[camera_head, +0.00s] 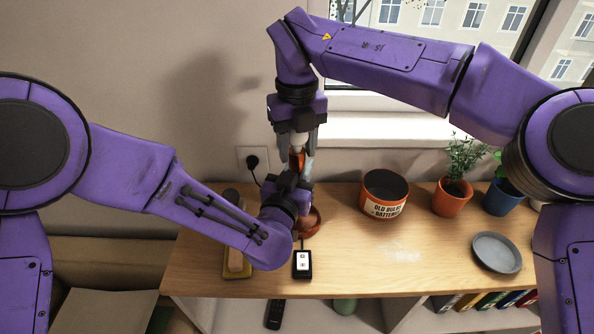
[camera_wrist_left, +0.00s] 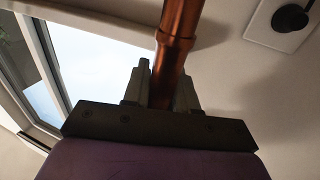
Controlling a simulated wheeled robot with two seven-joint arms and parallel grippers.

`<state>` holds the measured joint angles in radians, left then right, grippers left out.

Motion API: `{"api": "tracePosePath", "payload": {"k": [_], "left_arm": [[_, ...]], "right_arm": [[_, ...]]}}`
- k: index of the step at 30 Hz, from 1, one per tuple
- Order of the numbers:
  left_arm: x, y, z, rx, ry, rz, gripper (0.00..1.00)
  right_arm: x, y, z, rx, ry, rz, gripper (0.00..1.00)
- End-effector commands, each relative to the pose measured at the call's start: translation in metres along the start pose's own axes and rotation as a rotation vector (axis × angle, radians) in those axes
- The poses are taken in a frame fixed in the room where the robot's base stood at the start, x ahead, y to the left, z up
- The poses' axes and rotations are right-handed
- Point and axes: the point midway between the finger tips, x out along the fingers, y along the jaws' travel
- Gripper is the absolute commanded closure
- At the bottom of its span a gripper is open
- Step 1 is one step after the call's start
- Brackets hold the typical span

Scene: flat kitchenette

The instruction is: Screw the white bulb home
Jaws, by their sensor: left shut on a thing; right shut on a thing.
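The white bulb (camera_head: 296,141) sits between the fingers of my right gripper (camera_head: 296,148), which is shut on it from above. Only a small part of the bulb shows. Right below it is the copper lamp stem (camera_head: 297,161), upright; I cannot tell how deep the bulb sits in it. My left gripper (camera_head: 291,181) is shut on the stem lower down. In the left wrist view the copper stem (camera_wrist_left: 178,35) runs up between the left fingers (camera_wrist_left: 161,90); the bulb is out of that view. A reddish round piece (camera_head: 312,222), perhaps the lamp's base, is partly hidden by my left gripper.
A black switch box (camera_head: 302,272) lies at the wooden counter's (camera_head: 350,255) front. A yellow tray (camera_head: 232,275) is at left, partly hidden. An orange tin for old bulbs (camera_head: 384,208), potted plants (camera_head: 453,198) and a grey plate (camera_head: 496,252) stand right. A wall socket (camera_head: 243,155) is behind.

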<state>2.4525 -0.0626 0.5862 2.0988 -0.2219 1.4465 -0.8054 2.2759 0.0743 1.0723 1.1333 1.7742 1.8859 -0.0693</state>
Motion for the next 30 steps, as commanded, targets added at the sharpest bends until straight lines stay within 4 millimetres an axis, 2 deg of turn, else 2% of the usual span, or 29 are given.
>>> {"api": "tracePosePath", "payload": {"k": [3,18,23,27,28,30], "left_arm": [[-0.0006,0.0004,0.0014,0.001,-0.003,0.001,1.0],[-0.0006,0.0003,0.0015,0.001,-0.004,0.001,1.0],[-0.0006,0.0003,0.0016,0.001,-0.004,0.001,1.0],[-0.0007,0.0003,0.0016,0.001,-0.004,0.001,1.0],[-0.0007,0.0003,0.0016,0.001,-0.004,0.001,1.0],[-0.0007,0.0003,0.0016,0.001,-0.004,0.001,1.0]], "right_arm": [[0.0002,0.0001,-0.0001,0.36,0.001,0.001,0.91],[0.001,-0.0003,0.0001,1.939,0.0,0.0,0.91],[0.0013,-0.0002,0.0001,2.275,0.001,0.0,0.91],[0.0012,-0.0003,0.0001,2.262,0.0,0.0,0.91],[0.0012,-0.0003,0.0001,2.262,0.0,0.0,0.48],[0.0012,-0.0002,0.0001,2.261,0.0,0.0,0.25]]}}
